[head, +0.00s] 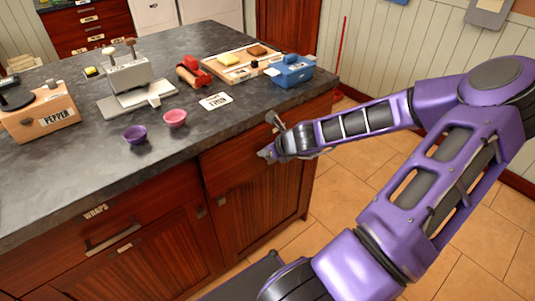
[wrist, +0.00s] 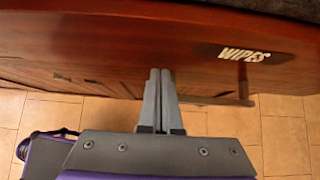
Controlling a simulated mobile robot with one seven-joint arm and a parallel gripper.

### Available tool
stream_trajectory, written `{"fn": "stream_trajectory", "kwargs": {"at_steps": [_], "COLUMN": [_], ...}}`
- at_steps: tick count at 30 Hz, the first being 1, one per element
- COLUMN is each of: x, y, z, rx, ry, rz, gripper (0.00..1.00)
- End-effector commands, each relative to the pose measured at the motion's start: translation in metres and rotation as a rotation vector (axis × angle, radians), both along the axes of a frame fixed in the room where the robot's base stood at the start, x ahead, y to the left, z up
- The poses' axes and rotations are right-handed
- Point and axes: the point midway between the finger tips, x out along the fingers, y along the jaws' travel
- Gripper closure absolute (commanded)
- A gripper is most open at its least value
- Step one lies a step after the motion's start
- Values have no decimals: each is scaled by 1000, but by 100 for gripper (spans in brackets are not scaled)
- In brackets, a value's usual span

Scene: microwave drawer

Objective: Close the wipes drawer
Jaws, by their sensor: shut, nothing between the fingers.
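The wipes drawer (wrist: 100,40) has a reddish-brown wooden front with a "WIPES" label (wrist: 244,54) in the wrist view. A dark bar handle (wrist: 215,100) shows below the label, partly behind my fingers. In the head view the drawer front (head: 228,160) lies just under the counter, and my wrist hides part of it. I see no clear gap above the front; a small opening cannot be ruled out. My gripper (wrist: 160,72) is shut and empty, its fingertips at the drawer front, left of the label. Whether they touch it I cannot tell. It also shows in the head view (head: 265,154).
The wraps drawer (head: 70,228) is to the left and looks flush. Tiled floor (head: 345,160) is clear to the right.

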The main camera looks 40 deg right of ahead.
Motion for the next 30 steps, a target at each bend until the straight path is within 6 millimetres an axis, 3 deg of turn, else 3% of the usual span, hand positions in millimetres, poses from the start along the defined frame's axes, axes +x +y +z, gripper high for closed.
{"fn": "stream_trajectory", "kwargs": {"at_steps": [3,9,30], "x": [21,40,46], "y": [3,4,-2], "z": [1,1,4], "rx": [-2,-1,-3], "ry": [-2,-2,-8], "rz": [5,2,5], "gripper": [100,100,100]}}
